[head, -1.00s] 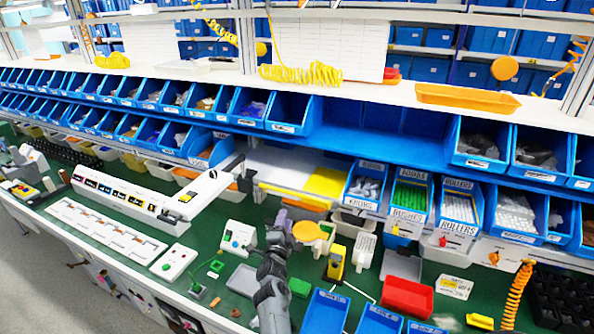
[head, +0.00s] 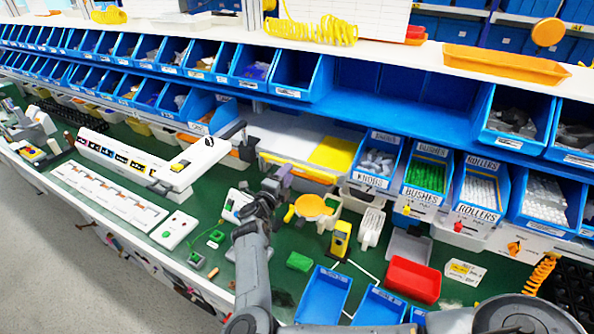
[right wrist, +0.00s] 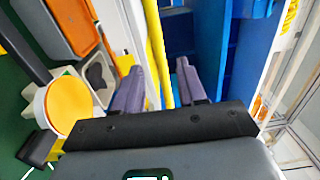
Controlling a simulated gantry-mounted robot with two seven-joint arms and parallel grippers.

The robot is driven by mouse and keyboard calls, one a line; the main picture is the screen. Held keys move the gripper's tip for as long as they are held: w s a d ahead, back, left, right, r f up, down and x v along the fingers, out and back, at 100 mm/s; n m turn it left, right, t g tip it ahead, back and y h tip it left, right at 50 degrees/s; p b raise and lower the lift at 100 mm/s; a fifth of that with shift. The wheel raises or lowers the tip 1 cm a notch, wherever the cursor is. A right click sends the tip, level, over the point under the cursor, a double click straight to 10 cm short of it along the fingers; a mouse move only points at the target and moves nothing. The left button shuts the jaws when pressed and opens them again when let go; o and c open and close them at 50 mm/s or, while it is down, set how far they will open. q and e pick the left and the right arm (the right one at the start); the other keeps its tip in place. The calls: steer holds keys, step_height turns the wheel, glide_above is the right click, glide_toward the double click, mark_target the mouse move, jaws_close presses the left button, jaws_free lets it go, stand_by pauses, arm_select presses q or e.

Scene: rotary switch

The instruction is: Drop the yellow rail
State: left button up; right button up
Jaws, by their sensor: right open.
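My right gripper (head: 280,178) reaches in from the bottom of the head view. It is over the green bench, left of the round orange disc (head: 313,205) and in front of the yellow sheet (head: 334,153). In the right wrist view its two purple-grey fingers (right wrist: 158,88) are apart. A long yellow strip (right wrist: 154,45), perhaps the yellow rail, shows between and beyond them; I cannot tell whether it touches a finger. My left gripper is not seen.
Blue bins of bushes (head: 426,178) and rollers (head: 480,192) stand to the right. A yellow device (head: 340,239), a red tray (head: 412,280) and blue trays (head: 322,295) crowd the bench right of the arm. A white control unit (head: 190,165) stands to the left.

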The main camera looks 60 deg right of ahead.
mark_target(295, 164)
steer(key=d, duration=0.5)
steer(key=shift+w+d+r, duration=0.15)
steer(key=shift+d+r, duration=0.1)
steer(key=shift+d, duration=0.05)
steer(key=shift+w+d, duration=0.15)
steer(key=shift+d, duration=0.8)
jaws_close()
